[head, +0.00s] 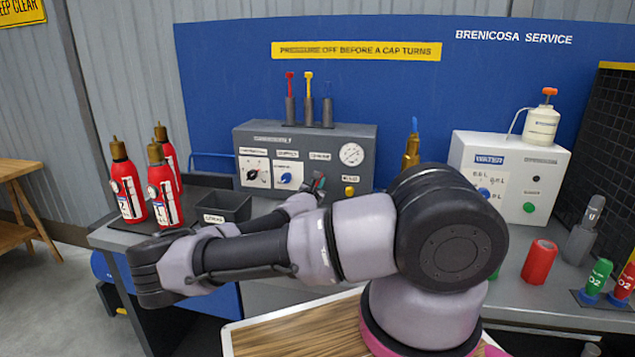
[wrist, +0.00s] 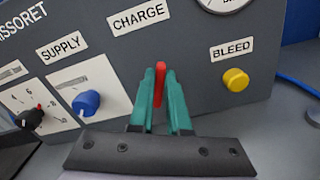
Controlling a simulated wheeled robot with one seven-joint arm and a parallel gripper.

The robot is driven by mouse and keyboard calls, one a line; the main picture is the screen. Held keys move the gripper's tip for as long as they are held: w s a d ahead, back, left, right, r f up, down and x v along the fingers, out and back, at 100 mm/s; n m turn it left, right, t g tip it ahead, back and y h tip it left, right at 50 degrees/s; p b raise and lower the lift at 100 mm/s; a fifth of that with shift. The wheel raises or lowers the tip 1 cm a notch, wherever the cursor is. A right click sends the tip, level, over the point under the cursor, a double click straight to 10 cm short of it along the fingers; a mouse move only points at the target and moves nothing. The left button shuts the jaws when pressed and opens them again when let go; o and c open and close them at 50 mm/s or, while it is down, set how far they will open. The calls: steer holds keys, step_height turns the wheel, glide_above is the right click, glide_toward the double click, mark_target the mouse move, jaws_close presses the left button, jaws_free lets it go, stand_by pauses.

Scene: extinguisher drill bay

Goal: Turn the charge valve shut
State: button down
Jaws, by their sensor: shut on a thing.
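The charge valve's red handle (wrist: 161,72) stands out on the grey panel under the CHARGE label in the wrist view. It looks upright in that picture. My gripper (wrist: 160,85) has its two green fingers shut on the handle, one on each side. In the head view my gripper (head: 318,182) is at the front of the grey control box (head: 305,136), below the gauge (head: 351,154). The handle is too small to make out clearly there.
Left of the valve are the blue SUPPLY knob (wrist: 86,102) and a black dial knob (wrist: 30,118). The yellow BLEED button (wrist: 236,80) is on the right. Red extinguishers (head: 128,188) and a dark bin (head: 227,207) stand left on the bench.

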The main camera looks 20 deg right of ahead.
steer(key=shift+s+d+f+m, duration=0.15)
steer(key=shift+f+m, duration=0.1)
steer(key=shift+m, duration=1.95)
steer(key=shift+s+d+f+m, duration=0.1)
steer(key=shift+f+m, duration=0.2)
steer(key=shift+m, duration=1.9)
steer(key=shift+s+d+f+m, duration=0.15)
steer(key=shift+f+m, duration=0.1)
steer(key=shift+m, duration=1.95)
steer(key=shift+w, duration=0.1)
steer(key=c, duration=0.9)
jaws_free()
steer(key=v, duration=1)
steer(key=shift+s+a, duration=0.3)
